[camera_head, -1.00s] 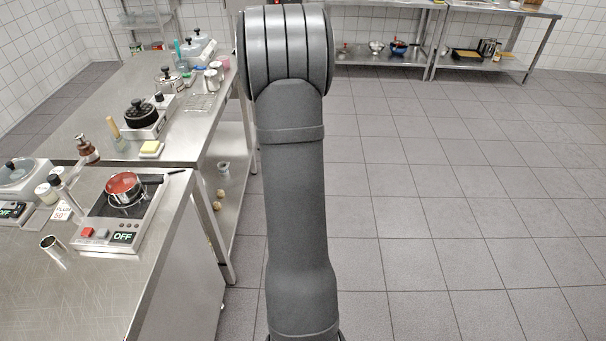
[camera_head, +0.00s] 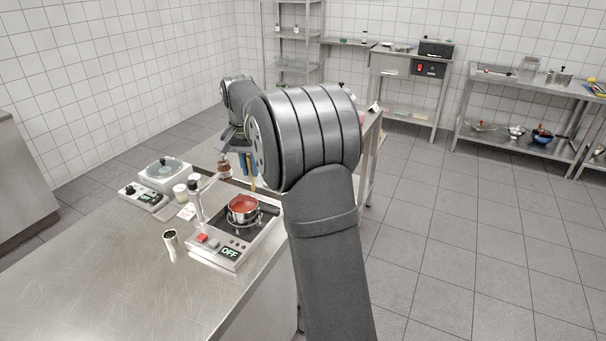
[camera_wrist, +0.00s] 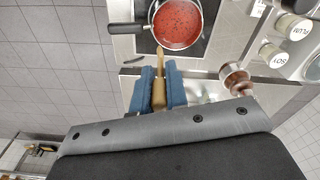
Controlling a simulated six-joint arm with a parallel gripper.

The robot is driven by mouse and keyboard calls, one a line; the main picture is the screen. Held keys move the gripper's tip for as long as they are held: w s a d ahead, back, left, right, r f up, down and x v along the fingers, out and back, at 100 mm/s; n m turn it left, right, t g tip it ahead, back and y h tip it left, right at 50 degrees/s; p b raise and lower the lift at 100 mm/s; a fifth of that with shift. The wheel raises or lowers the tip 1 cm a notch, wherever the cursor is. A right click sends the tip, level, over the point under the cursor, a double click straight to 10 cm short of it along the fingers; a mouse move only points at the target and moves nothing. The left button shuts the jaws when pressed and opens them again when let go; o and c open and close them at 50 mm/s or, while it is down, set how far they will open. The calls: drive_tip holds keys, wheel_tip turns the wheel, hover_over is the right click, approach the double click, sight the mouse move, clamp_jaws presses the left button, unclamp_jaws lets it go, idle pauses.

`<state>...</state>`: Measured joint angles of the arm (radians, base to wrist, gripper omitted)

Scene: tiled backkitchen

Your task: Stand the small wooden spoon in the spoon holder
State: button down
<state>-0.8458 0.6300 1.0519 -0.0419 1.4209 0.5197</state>
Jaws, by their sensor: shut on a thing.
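My gripper (camera_wrist: 159,72) has blue fingers, shut on the small wooden spoon (camera_wrist: 158,92) in the wrist view. The spoon's narrow wooden end reaches out past the fingertips towards a pot; its other end is hidden at the gripper. In the head view my gripper (camera_head: 248,173) shows partly behind my arm, above the far side of the hotplate. The spoon holder looks to be the open metal cylinder (camera_head: 171,243), upright and apparently empty on the steel counter, left of the hotplate and nearer than my gripper.
A pot of red sauce (camera_head: 243,209) stands on the hotplate (camera_head: 232,240); it also shows in the wrist view (camera_wrist: 178,24). The counter's front left (camera_head: 90,280) is clear.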

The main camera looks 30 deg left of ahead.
drive_tip(key=s+a+m, duration=0.1)
drive_tip(key=s+a, duration=1.1)
drive_tip(key=s, duration=0.4)
drive_tip(key=shift+s+a+f+m+g+y, duration=0.1)
drive_tip(key=shift+s+a+f+m+y, duration=0.35)
drive_tip(key=shift+f, duration=1.2)
drive_tip(key=shift+s+a+f+m+g, duration=0.15)
drive_tip(key=shift+s+f+m, duration=0.45)
drive_tip(key=shift+f, duration=1)
drive_tip(key=shift+s+a+f+m+g+y, duration=0.1)
drive_tip(key=shift+s+a+f+m+y, duration=0.3)
drive_tip(key=shift+f, duration=1.25)
drive_tip(key=shift+s, duration=0.15)
drive_tip(key=c, duration=0.9)
unclamp_jaws()
drive_tip(key=shift+o, duration=0.2)
